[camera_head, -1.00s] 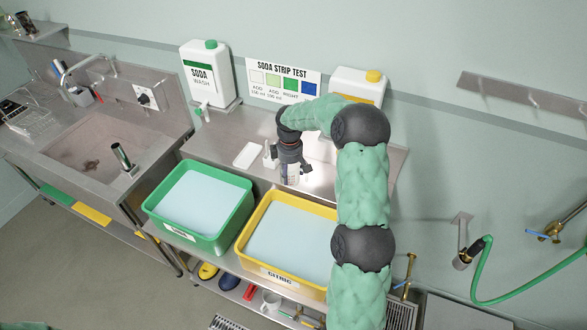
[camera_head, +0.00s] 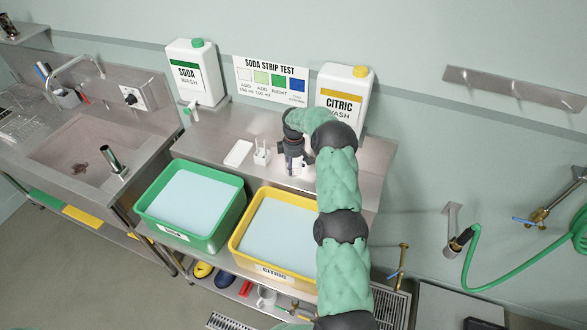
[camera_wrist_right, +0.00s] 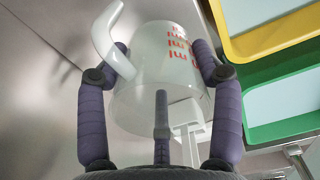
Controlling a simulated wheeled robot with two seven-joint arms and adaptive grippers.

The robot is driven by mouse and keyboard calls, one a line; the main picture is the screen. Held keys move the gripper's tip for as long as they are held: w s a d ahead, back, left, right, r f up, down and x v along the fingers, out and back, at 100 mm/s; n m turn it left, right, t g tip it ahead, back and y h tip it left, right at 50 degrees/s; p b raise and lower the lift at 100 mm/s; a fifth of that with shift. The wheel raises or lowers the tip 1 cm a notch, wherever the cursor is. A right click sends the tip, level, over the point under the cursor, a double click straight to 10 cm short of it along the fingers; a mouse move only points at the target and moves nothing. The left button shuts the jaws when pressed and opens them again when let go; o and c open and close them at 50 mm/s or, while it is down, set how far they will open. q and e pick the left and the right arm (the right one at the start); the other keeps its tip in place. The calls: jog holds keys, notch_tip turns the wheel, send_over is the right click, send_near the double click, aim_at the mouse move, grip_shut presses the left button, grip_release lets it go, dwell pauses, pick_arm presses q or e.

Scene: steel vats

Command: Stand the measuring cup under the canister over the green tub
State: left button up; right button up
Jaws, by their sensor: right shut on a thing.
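The measuring cup (camera_wrist_right: 160,75), translucent white with red marks and a handle, is between the fingers of my right gripper (camera_wrist_right: 160,85), which is shut on it. In the head view that gripper (camera_head: 293,165) is over the steel counter, behind the yellow tub, and its arm hides most of the cup. The white SODA WASH canister (camera_head: 187,82), with a green cap and a tap (camera_head: 191,107), stands at the back left above the green tub (camera_head: 205,243). The cup is well right of that tap. My left gripper is not in view.
A white dish (camera_head: 238,153) and a small white holder (camera_head: 261,155) lie on the counter between tap and gripper. The yellow tub (camera_head: 262,266) is at the front, the CITRIC WASH canister (camera_head: 343,92) behind my right arm. A sink (camera_head: 85,150) is at left.

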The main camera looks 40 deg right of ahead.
jog(key=shift+a+f, duration=0.1)
jog(key=shift+f, duration=1.15)
jog(key=shift+f, duration=0.2)
jog(key=o, duration=1.1)
jog(key=shift+o, duration=0.2)
jog(key=shift+r, duration=0.1)
